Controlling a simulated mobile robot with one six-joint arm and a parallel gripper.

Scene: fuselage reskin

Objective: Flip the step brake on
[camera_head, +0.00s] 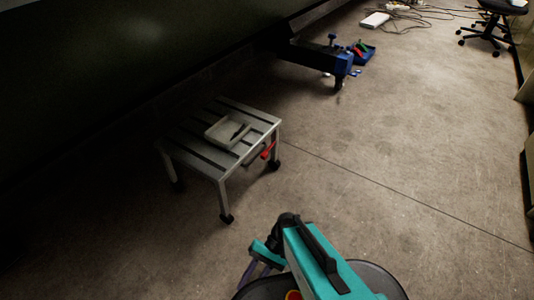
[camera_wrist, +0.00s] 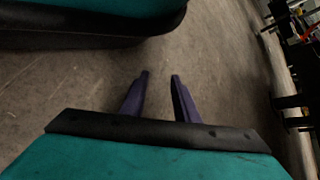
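The step (camera_head: 190,142), a low slatted metal stool on dark castors, stands on the floor left of centre in the head view. A red lever (camera_head: 268,150), which looks like its brake, shows under its right side near a castor. Whether it is on or off I cannot tell. My gripper (camera_wrist: 159,75) shows in the wrist view with its two purple fingers apart and nothing between them. In the head view my arm is at the bottom, well short of the step, and purple gripper parts (camera_head: 250,272) show beside it.
Behind is a dark blue piece of equipment (camera_head: 318,58) and a blue bin (camera_head: 362,55) with coloured things. A large dark body hangs over the left.

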